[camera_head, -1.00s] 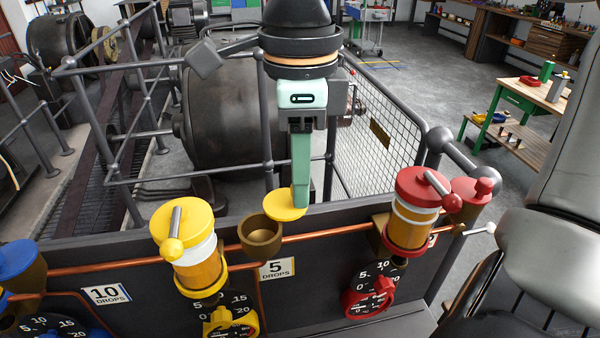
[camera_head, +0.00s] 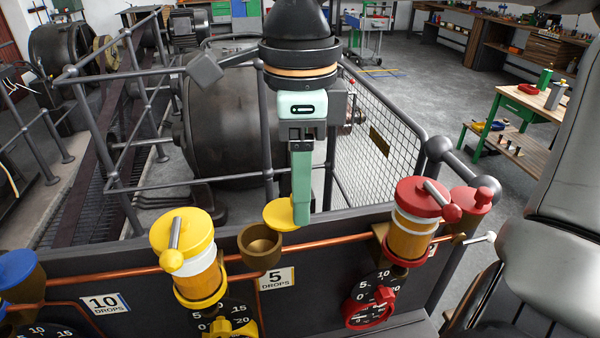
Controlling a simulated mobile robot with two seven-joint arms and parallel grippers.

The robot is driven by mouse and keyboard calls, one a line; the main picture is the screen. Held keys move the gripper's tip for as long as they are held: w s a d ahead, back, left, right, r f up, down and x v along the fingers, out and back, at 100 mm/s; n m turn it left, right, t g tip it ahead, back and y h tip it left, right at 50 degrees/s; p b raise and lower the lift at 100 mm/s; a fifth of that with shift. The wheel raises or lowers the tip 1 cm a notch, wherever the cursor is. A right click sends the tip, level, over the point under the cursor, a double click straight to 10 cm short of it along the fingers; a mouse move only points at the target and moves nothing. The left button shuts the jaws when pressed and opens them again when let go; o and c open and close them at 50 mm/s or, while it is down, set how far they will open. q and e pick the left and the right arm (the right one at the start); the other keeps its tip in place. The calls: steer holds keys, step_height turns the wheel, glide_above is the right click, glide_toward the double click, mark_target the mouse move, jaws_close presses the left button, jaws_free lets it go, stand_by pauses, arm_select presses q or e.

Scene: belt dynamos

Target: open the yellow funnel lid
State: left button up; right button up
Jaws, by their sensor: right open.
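The yellow funnel lid (camera_head: 279,214) is a flat disc standing swung back behind the brass funnel cup (camera_head: 260,246). The cup's mouth shows uncovered, with its dark inside visible. My right gripper (camera_head: 302,218) reaches down from the top centre, its green fingers pointing downward. The fingertips overlap the right edge of the lid in the picture; I cannot tell whether they touch it. The fingers line up one behind the other, so the gap between them is hidden, but the jaws are open. My left gripper is not in view.
A yellow-capped oiler (camera_head: 182,234) stands left of the cup, a red-capped oiler (camera_head: 417,200) and a red-lidded funnel (camera_head: 468,202) to the right. A copper pipe (camera_head: 330,242) runs along the dark panel. Railings and wire mesh (camera_head: 385,150) stand behind.

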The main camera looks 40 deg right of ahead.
step_height(320, 180, up, 13)
steer(key=p, duration=0.1)
steer(key=shift+f, duration=0.2)
stand_by(0.6)
